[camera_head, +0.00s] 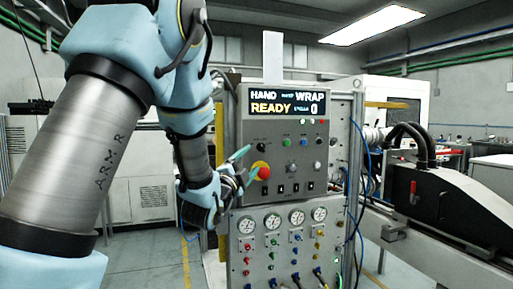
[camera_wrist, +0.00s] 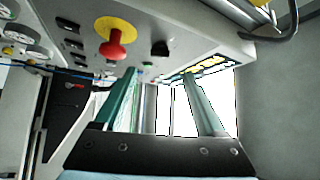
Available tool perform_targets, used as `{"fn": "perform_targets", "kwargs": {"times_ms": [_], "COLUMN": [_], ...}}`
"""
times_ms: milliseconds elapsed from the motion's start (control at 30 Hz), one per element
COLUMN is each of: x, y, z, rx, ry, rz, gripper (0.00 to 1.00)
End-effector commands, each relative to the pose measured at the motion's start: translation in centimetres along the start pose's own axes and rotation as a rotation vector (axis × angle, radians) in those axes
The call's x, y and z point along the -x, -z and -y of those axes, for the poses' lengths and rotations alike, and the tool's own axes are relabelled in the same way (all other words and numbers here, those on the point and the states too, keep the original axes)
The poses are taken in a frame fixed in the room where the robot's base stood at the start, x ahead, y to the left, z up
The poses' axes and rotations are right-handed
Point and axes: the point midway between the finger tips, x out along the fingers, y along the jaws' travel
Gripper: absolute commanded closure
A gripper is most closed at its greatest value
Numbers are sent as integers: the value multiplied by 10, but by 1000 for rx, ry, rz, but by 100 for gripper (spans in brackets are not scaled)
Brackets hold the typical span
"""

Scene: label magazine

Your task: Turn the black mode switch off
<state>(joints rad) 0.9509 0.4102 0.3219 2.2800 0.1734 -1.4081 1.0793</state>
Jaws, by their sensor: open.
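The black mode switch (camera_head: 262,146) looks like a small dark knob on the upper left of the grey control panel (camera_head: 284,200), above a red mushroom button (camera_head: 262,171). The knob also shows in the wrist view (camera_wrist: 159,48), beyond and between my fingertips. Its pointer direction is too small to tell. My gripper (camera_head: 251,160) is open and empty, with its teal fingers at the panel's left side. In the wrist view my gripper (camera_wrist: 158,74) points toward the panel, with the knob just ahead; contact cannot be told.
The display (camera_head: 287,103) above the knob reads HAND, WRAP, READY and 0. Small buttons and several black rocker switches (camera_head: 282,188) share the panel. Gauges (camera_head: 271,221) sit on the lower panel. Black machinery (camera_head: 445,190) stands right. Floor at left is open.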

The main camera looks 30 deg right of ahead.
Motion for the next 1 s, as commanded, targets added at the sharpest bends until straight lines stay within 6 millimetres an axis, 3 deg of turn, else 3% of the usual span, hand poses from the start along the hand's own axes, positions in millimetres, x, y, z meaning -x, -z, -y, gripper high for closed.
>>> {"fn": "perform_targets", "kwargs": {"times_ms": [300,500,900,1000], "x": [-61,-84,-90,-90], "y": [1,0,-1,-1], "z": [4,2,0,0], "rx": [2,2,3,3], "ry": [-1,-1,-1,-1], "rz": [1,2,3,3], "gripper": [27,27,27,38]}}
